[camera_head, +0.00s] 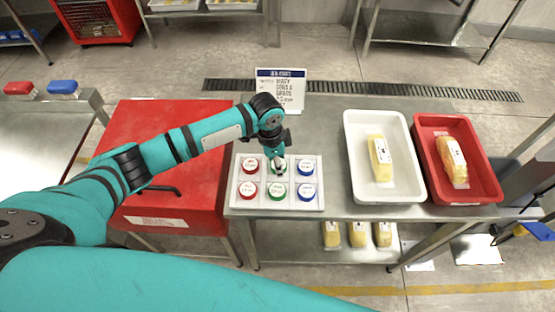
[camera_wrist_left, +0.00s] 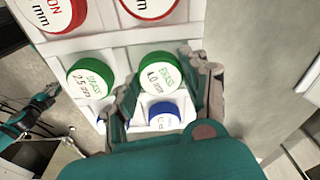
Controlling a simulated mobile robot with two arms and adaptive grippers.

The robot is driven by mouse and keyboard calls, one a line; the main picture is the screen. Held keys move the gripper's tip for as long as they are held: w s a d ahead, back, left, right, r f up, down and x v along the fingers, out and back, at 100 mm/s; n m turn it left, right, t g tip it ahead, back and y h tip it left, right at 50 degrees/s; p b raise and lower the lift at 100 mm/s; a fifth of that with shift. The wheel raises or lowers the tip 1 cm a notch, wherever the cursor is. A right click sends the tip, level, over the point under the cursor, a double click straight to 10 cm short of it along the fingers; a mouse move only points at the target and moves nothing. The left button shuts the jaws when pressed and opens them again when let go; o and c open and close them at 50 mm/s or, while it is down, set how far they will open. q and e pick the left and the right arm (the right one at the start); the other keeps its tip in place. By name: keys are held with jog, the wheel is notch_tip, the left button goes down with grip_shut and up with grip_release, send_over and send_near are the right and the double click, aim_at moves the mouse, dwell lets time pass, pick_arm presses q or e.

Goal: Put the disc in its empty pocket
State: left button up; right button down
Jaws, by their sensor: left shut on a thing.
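My left gripper (camera_head: 278,164) is at the back middle pocket of the white tray (camera_head: 263,206). In the left wrist view, its two fingers (camera_wrist_left: 168,88) are on either side of a green-rimmed disc (camera_wrist_left: 160,72) marked brass 4.0 mm and are shut on it. The disc is at its pocket, roughly level with its neighbours; I cannot tell whether it rests on the pocket floor. Another green disc (camera_head: 276,193) marked 2.5 mm sits in the front middle pocket. Two red discs fill the left column, two blue discs the right. My right gripper is not in view.
A white bin (camera_head: 355,150) and a red bin (camera_head: 428,150), each with a yellow pack, stand to the right on the steel table. A sign (camera_head: 281,88) stands behind the tray. A red cabinet (camera_head: 150,115) is to the left. Bare table lies between tray and white bin.

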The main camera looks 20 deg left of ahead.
aim_at(273, 165)
pick_arm(q)
jog(key=o, duration=1.1)
jog(key=shift+f, duration=0.1)
jog(key=shift+o, duration=0.2)
notch_tip(273, 165, up, 12)
jog(key=a+b, duration=0.1)
jog(key=shift+s+a, duration=0.15)
jog(key=shift+s, duration=0.2)
